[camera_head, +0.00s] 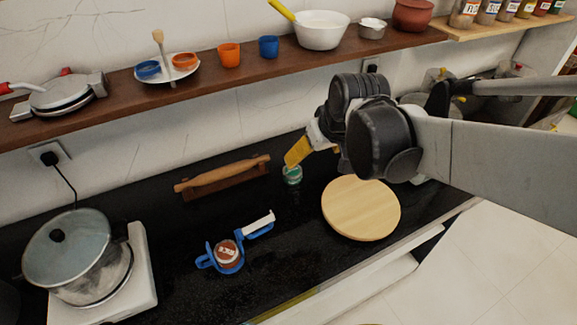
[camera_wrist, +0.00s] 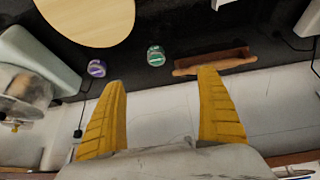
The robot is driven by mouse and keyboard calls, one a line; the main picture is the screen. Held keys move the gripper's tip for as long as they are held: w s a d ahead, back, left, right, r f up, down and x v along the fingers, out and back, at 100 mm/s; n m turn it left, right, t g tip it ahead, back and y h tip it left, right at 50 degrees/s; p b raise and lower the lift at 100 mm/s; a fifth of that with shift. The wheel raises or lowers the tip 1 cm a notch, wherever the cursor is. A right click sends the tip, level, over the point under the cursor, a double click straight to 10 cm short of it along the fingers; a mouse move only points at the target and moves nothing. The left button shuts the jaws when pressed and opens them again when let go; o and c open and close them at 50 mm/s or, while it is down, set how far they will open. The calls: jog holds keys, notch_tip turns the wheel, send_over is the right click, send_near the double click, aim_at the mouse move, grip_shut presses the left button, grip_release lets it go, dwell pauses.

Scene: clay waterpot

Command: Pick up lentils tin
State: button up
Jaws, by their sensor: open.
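A small green tin (camera_head: 292,175) stands on the black counter (camera_head: 180,235), just below my gripper (camera_head: 298,153) in the head view. In the wrist view the green tin (camera_wrist: 155,57) sits beyond the gap between the yellow fingers of my gripper (camera_wrist: 163,78), which are spread apart with nothing between them. A purple tin (camera_wrist: 96,68) stands left of it there. A reddish-brown tin (camera_head: 227,252) sits in a blue holder with a white handle piece. The labels are too small to read, so I cannot tell which tin holds lentils.
A round wooden board (camera_head: 361,208) lies right of the green tin. A rolling pin (camera_head: 222,174) on its stand lies to the left. A pot (camera_head: 76,255) stands on a white hob at far left. A loaded wooden shelf (camera_head: 200,90) runs above the counter.

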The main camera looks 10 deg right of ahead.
jog(key=n+g, duration=0.1)
jog(key=n, duration=0.1)
send_near(293, 171)
jog(key=shift+g+y, duration=0.4)
jog(key=x, duration=0.1)
jog(key=b+x, duration=0.1)
jog(key=x, duration=0.1)
jog(key=b+x, duration=0.1)
jog(key=x, duration=0.1)
jog(key=shift+w+d, duration=0.35)
jog(key=shift+d, duration=0.05)
jog(key=b+x, duration=0.2)
jog(key=x, duration=0.4)
jog(key=shift+w+b, duration=0.1)
jog(key=shift+b, duration=0.3)
jog(key=shift+r, duration=0.15)
jog(key=c, duration=1.5)
